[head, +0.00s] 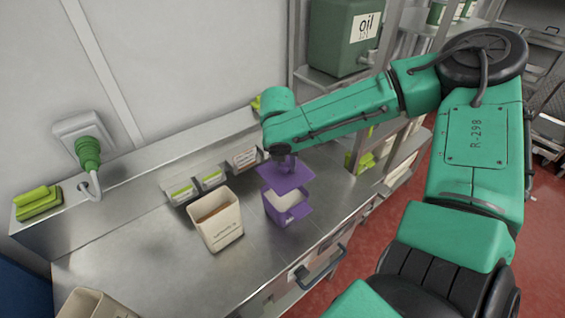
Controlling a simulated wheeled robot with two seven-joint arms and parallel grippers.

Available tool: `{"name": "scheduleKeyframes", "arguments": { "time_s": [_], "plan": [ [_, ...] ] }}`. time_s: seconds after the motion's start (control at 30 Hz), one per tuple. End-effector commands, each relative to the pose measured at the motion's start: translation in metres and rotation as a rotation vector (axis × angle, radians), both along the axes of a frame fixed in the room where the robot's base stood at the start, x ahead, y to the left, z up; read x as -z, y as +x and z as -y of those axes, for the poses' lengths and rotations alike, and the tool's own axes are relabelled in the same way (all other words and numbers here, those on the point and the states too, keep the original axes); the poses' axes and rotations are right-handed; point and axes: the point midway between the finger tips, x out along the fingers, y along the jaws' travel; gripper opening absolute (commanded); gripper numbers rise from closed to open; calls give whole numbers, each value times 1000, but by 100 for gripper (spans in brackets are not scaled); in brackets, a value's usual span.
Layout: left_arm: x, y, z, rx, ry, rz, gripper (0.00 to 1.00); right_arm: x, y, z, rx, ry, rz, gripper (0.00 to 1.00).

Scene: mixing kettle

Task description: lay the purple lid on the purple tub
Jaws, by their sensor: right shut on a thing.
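The purple lid (280,178) is a flat sheet held by my right gripper (285,164), which is shut on it from above. The lid hangs above the back part of the purple tub (284,213), with a gap between them at the front. The tub stands on the steel counter and its pale inside shows through its open top. The lid hides the tub's back rim. I cannot tell whether the lid touches the tub there. My left gripper is not in view.
A cream tub with brown contents (221,228) stands on the counter (160,265) left of the purple tub. Small labelled bins (211,178) line the back. Another cream container (92,304) is at the bottom left. A plugged socket (86,140) is on the wall.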

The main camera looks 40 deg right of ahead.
Motion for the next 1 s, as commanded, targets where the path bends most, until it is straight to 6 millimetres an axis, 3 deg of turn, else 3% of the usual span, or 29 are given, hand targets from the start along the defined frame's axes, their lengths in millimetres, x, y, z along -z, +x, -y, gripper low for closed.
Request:
{"name": "scheduleKeyframes", "arguments": {
  "time_s": [0.03,0.2,0.43,0.53,1.0],
  "plan": [
    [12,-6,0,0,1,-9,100,10,0,0,0,0,0,0],
    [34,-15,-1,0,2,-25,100,28,0,0,2,0,0,0],
    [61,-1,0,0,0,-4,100,51,0,0,3,-1,1,0],
    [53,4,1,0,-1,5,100,45,0,0,2,-1,0,0],
    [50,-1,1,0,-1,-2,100,50,-3,-1,-12,-7,2,0]
  ]
}}
